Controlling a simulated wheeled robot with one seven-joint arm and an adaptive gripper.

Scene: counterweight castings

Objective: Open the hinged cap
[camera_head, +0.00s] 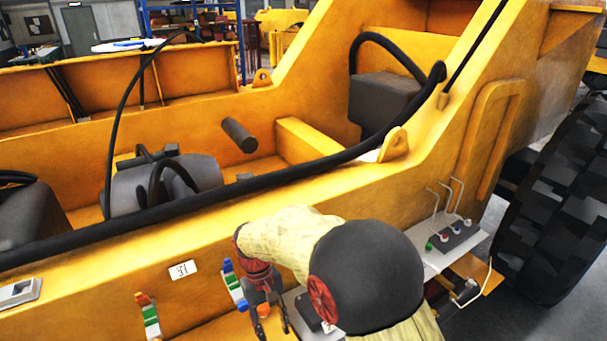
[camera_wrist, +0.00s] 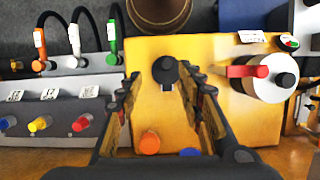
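My gripper (camera_wrist: 162,88) is open, with its two fingers spread over a yellow block (camera_wrist: 225,110) in the wrist view. A round black knob (camera_wrist: 166,69) on a short stem shows between the fingertips, with no visible contact. An orange round cap (camera_wrist: 149,143) lies nearer, between the fingers, and a blue one (camera_wrist: 190,153) is partly hidden by my gripper. To the right stands a pale cylinder (camera_wrist: 262,90) with a red lever (camera_wrist: 248,71) and a black knob (camera_wrist: 286,80). I cannot tell which of these is the hinged cap. In the head view my gripper (camera_head: 267,308) points down beside the yellow frame.
In the wrist view, a panel at left holds cables with orange, white and green plugs (camera_wrist: 112,45), and blue, yellow and red knobs (camera_wrist: 40,124). In the head view, the yellow machine frame (camera_head: 110,245) and a black hose (camera_head: 260,182) lie behind my arm; a large tyre (camera_head: 560,200) stands right.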

